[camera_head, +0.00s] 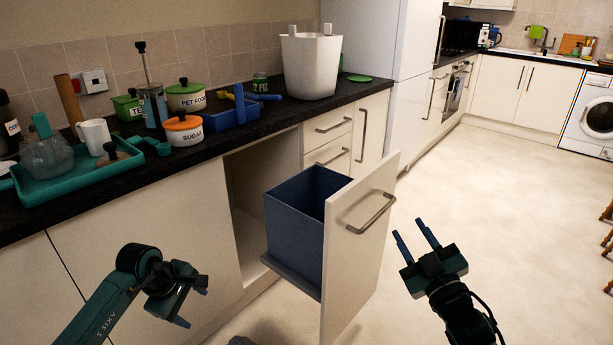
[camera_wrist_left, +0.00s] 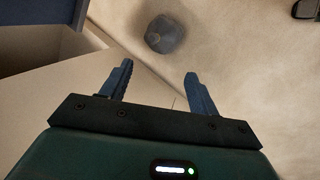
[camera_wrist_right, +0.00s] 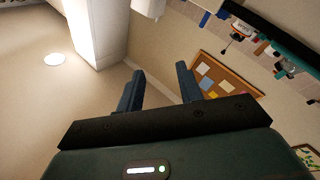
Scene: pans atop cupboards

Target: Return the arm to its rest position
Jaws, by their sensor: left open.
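My left gripper (camera_head: 190,308) hangs low in front of the cupboard doors, left of the pulled-out bin drawer. In the left wrist view (camera_wrist_left: 160,84) its two fingers are apart with nothing between them. My right gripper (camera_head: 415,238) is over the floor, right of the drawer front, with its fingers pointing up and to the left. In the right wrist view (camera_wrist_right: 158,88) its fingers are apart and empty, and that camera looks up towards the ceiling and a wall.
The drawer front (camera_head: 358,250) with its blue bin (camera_head: 290,215) juts out between my grippers. The worktop (camera_head: 225,140) holds a teal tray (camera_head: 75,175), canisters and a white container (camera_head: 310,65). A grey round object (camera_wrist_left: 165,35) lies on the floor.

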